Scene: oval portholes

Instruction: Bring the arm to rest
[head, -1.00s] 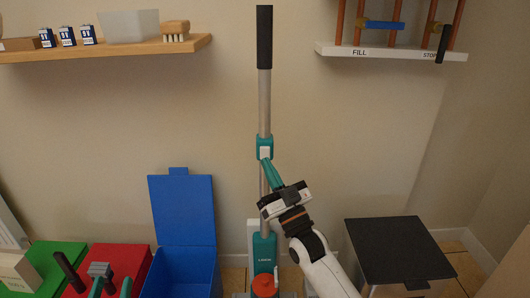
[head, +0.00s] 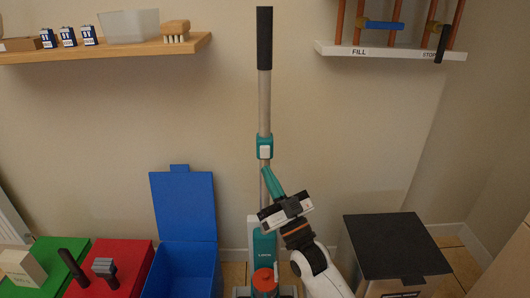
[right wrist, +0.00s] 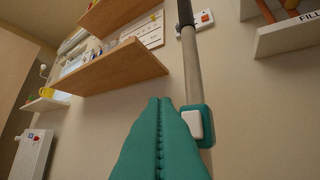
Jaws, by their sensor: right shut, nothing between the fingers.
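My right gripper (head: 267,178) has teal fingers and is in the middle of the head view, in front of the grey pole of an upright mop-like device (head: 264,108). Its fingers are shut with nothing between them. They point up, below the teal collar with a white button (head: 265,151) on the pole. In the right wrist view the shut fingers (right wrist: 158,105) stand just left of that collar (right wrist: 198,125). My left gripper is not in view.
A blue open-lidded bin (head: 186,262) stands left of the device, beside red (head: 130,262) and green (head: 45,262) boxes. A dark-lidded bin (head: 395,245) stands at the right. A wooden shelf (head: 110,50) and a white shelf marked FILL (head: 395,52) hang on the wall.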

